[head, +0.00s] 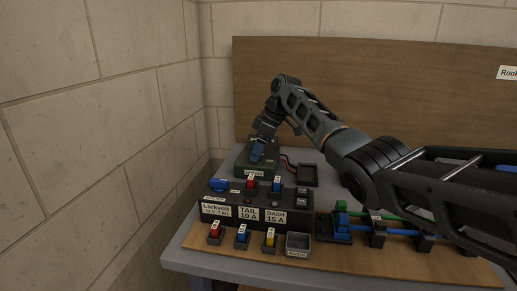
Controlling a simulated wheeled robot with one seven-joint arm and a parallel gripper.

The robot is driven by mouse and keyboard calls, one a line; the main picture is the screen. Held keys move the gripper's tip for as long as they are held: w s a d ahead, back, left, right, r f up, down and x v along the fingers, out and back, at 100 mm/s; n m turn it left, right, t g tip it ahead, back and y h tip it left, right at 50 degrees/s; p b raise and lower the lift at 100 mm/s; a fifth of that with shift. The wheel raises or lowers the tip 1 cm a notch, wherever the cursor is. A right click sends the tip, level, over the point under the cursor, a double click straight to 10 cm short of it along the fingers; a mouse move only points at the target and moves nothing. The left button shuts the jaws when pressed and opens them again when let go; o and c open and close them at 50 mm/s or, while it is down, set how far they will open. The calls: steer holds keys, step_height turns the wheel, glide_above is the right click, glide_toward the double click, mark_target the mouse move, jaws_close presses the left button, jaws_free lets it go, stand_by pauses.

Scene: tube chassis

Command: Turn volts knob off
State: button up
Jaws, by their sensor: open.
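My gripper (258,150) is at the end of my arm, which reaches in from the right. It points down over a dark box (243,165) at the back left of the bench. The jaws are open. A volts knob on this box is not clearly visible; my gripper covers much of the top. The box has a small white label on its front, too small to read. A blue knob (219,184) sits on the front panel's left end.
The dark front panel (240,197) carries a red and a blue block on top, with labels TAIL 10 A and DASH 15 A. Red, blue and yellow pieces and a grey bin (297,245) stand before it. Blue and green rods lie right. A dark tray (308,175) is behind.

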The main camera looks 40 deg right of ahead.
steer(key=c, duration=1.1)
steer(key=shift+o, duration=0.2)
